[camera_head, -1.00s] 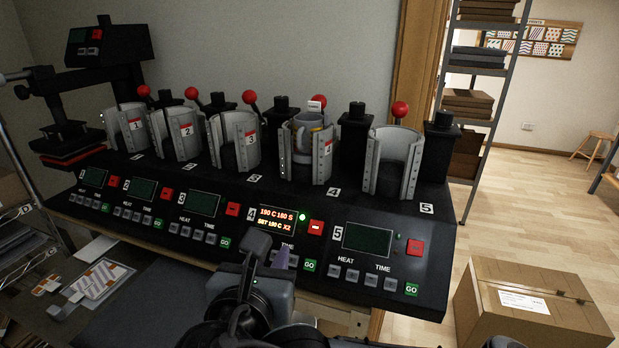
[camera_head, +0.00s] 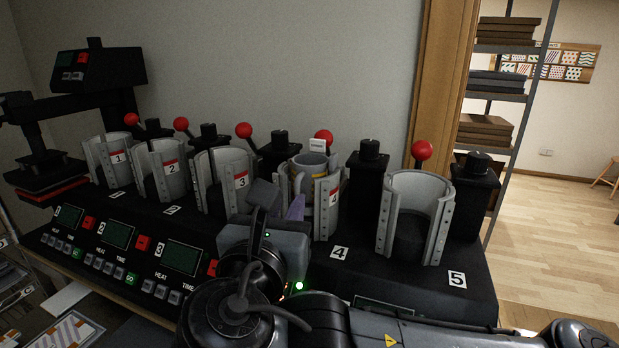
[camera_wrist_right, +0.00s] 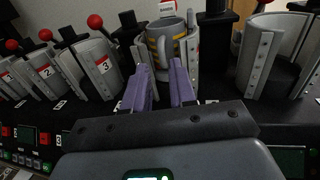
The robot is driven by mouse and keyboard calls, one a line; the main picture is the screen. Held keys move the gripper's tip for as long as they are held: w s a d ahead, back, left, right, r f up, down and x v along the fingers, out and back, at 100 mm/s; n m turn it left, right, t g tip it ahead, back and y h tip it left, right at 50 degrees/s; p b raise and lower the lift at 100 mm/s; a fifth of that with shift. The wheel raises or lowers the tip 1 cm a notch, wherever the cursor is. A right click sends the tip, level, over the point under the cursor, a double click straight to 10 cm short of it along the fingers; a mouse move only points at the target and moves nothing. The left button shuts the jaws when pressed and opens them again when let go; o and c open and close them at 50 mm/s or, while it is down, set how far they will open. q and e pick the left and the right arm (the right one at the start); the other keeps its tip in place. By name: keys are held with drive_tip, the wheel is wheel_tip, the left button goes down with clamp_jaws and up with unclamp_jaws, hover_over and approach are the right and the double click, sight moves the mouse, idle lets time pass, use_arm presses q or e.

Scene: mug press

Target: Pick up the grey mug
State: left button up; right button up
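The grey mug (camera_wrist_right: 160,48) with a yellow band sits in press slot 4. In the right wrist view its handle faces me, on the left side of the mug. In the head view the mug (camera_head: 309,172) shows above and between the grey clamp walls (camera_head: 326,207). My right gripper (camera_wrist_right: 161,72) is open, its two purple fingers apart and pointing at the mug, with nothing between them. In the head view the right gripper (camera_head: 281,200) is in front of slot 4 and partly hides it. My left gripper is not in view.
Empty clamp 5 (camera_head: 414,207) stands to the right, and clamps 1 (camera_head: 113,162), 2 and 3 to the left. Red-knobbed levers (camera_head: 421,151) rise behind them. A heat press (camera_head: 60,130) is at far left. The control panel (camera_head: 150,250) lies in front.

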sight(297, 190)
drive_tip(key=shift+w+d+p, duration=0.2)
drive_tip(key=shift+w+p, duration=0.25)
drive_tip(key=shift+w, duration=0.1)
drive_tip(key=p+x, duration=0.1)
drive_tip(key=x, duration=0.2)
drive_tip(key=shift+w+d+p, duration=0.1)
drive_tip(key=shift+d+p, duration=0.05)
drive_tip(key=shift+p, duration=0.15)
drive_tip(key=shift+w+d+f, duration=0.1)
drive_tip(key=shift+w+f, duration=0.05)
drive_tip(key=shift+w, duration=0.3)
drive_tip(key=shift+c, duration=0.4)
clamp_jaws()
